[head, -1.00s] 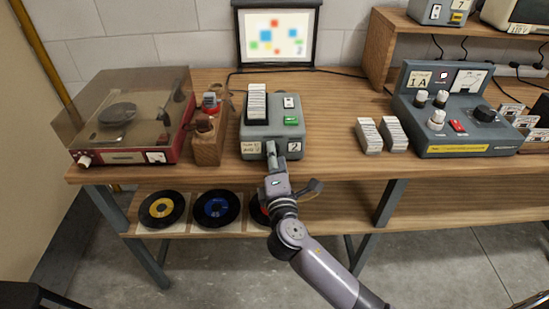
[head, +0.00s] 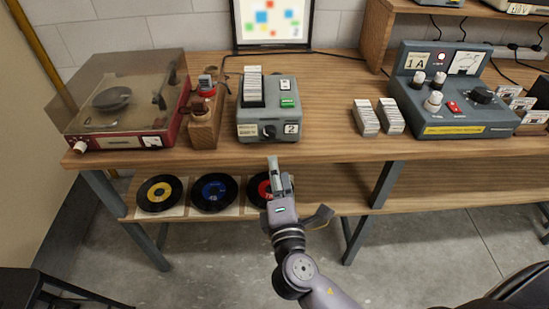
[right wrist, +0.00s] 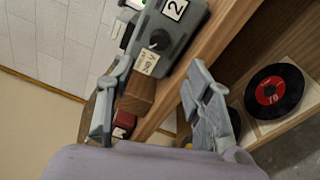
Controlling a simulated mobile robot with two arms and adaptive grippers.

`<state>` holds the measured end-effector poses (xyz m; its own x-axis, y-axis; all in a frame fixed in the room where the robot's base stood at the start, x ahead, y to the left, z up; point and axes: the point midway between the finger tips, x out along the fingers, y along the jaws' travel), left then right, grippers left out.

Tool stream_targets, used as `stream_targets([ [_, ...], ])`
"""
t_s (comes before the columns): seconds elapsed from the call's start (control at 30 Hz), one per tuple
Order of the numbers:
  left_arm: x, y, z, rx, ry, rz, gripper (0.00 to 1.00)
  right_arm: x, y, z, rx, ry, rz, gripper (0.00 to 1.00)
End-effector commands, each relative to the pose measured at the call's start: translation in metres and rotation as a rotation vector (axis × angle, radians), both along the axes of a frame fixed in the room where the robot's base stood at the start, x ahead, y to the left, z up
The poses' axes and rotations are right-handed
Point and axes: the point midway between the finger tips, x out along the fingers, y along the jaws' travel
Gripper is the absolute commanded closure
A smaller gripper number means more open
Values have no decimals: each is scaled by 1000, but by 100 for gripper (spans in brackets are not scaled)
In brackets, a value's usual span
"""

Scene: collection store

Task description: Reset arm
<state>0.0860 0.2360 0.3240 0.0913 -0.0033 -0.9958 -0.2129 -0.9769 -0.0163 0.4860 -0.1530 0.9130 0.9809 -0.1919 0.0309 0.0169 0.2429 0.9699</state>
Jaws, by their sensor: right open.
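My right gripper (head: 276,175) is in front of the bench's front edge, below the grey device marked 2 (head: 275,115). It is apart from the device and holds nothing. In the right wrist view my right gripper (right wrist: 158,95) has its two fingers spread wide, with nothing between them. Beyond them are the device (right wrist: 168,35) with its dark knob, a wooden block (right wrist: 137,93) and the bench edge. My left gripper is not in view.
The bench carries a red record player (head: 120,105), slide stacks (head: 378,117) and a control box marked 1 A (head: 450,95). Records (head: 213,192) lie on the lower shelf, one partly behind my right gripper. Open floor lies in front of the bench.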

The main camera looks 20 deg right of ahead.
Motion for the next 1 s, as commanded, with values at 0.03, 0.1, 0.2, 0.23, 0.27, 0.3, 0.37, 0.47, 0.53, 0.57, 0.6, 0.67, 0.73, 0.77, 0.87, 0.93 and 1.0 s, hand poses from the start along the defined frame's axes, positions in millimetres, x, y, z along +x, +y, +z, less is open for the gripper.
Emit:
stream_targets([
  [0.03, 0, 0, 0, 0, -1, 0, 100, -5, 1, -1, 1, 2, 1, 53],
  [0.1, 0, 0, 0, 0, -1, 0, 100, -9, 2, 0, 0, 1, 0, 53],
  [0.2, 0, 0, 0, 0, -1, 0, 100, -11, 2, 0, 1, 0, 0, 53],
  [0.23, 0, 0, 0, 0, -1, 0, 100, -11, 2, 0, 1, 0, 0, 53],
  [0.27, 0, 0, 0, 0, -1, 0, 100, -11, 2, 0, 1, 0, 0, 53],
  [0.3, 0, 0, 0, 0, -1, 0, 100, -11, 2, 0, 1, 0, 0, 53],
  [0.37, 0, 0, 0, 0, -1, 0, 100, -11, 2, 0, 1, 0, 0, 53],
  [0.47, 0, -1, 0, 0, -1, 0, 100, -11, 2, 0, 1, 0, 0, 53],
  [0.53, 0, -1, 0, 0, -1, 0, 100, -11, 2, 0, 1, 0, 0, 53],
  [0.57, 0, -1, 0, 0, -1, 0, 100, -11, 2, 0, 1, 0, 0, 53],
  [0.6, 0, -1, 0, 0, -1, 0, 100, -11, 2, 0, 1, 0, 0, 53],
  [0.67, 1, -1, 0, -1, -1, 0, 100, -11, 2, -1, 1, 2, 1, 53],
  [0.73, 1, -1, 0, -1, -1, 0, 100, -9, 3, -10, 7, 20, 4, 53],
  [0.77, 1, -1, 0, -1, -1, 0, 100, -8, 3, -18, 14, 35, 8, 53],
  [0.87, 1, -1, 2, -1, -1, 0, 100, -3, 6, -62, 55, 123, 26, 53],
  [0.93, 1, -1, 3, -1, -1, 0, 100, -2, 6, -109, 108, 217, 38, 53],
  [1.0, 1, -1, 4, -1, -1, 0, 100, -6, 5, -163, 176, 323, 40, 53],
])
